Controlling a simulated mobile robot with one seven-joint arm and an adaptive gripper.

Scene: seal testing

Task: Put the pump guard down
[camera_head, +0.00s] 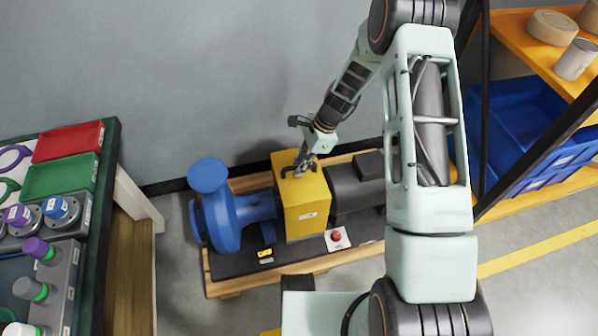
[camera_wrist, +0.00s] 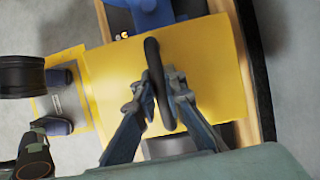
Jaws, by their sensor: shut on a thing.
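The pump guard (camera_head: 306,213) is a yellow box with a dark handle on top. In the head view it stands upright between the blue pump (camera_head: 222,213) and the dark motor (camera_head: 350,190). Whether its bottom edge touches the base is not clear. My gripper (camera_head: 299,170) is over its top, shut on the handle. In the wrist view the fingers of my gripper (camera_wrist: 163,90) close on both sides of the black handle (camera_wrist: 153,58), with the yellow top of the guard (camera_wrist: 205,60) below. The fingers hide part of the handle.
The pump skid (camera_head: 235,287) has wooden edges and lies on the floor by the grey wall. A red button box (camera_head: 337,238) sits just in front of the guard. A workbench with red (camera_head: 68,142) and green trays is at left. Shelving with blue bins (camera_head: 535,125) is at right.

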